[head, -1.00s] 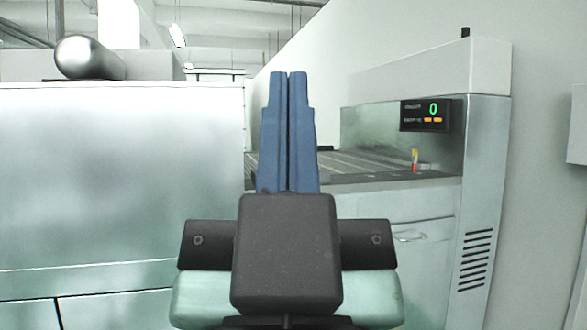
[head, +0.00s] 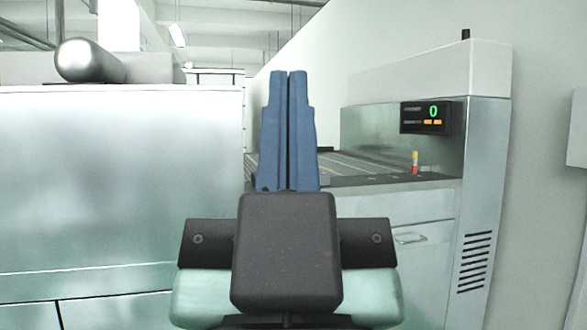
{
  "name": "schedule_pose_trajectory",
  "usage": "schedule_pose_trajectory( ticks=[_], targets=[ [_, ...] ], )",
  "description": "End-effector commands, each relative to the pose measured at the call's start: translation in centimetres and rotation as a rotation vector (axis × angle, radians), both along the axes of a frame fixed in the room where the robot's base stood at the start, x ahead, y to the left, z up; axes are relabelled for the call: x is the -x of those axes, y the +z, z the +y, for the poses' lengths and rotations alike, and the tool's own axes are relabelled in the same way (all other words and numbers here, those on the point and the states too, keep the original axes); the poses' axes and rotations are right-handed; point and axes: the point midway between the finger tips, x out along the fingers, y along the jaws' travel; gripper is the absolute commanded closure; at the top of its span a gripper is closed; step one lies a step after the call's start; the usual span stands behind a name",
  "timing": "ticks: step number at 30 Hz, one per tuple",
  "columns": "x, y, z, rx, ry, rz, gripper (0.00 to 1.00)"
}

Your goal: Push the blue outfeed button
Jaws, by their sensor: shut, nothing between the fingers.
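My gripper (head: 288,74) stands upright in the middle of the head view, its two blue fingers side by side and shut, with nothing between them. Its dark grey body fills the lower middle. I see no blue button in this view; only my fingers are blue. A machine with a conveyor bed (head: 355,167) stands behind and to the right of my gripper. My fingers hide part of the bed's left end. I cannot tell how far the fingers are from the machine.
A display (head: 431,117) on the machine's hood shows a green 0 and orange marks. A small red and yellow item (head: 415,162) stands by the bed's front edge. A large pale metal cabinet (head: 120,185) fills the left. A white wall (head: 545,200) closes the right.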

Motion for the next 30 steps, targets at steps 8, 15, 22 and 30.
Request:
schedule_pose_trajectory(
  ticks=[8, 15, 22, 30],
  targets=[
    [0.0, 8.7, 0.0, 0.001, 0.001, -0.001, 1.00],
    [0.0, 17.0, 0.1, 0.000, 0.001, -0.001, 1.00],
    [0.0, 23.4, 0.1, 0.001, 0.002, -0.001, 1.00],
    [0.0, 24.5, 0.1, 0.001, 0.002, 0.000, 1.00]
  ],
)
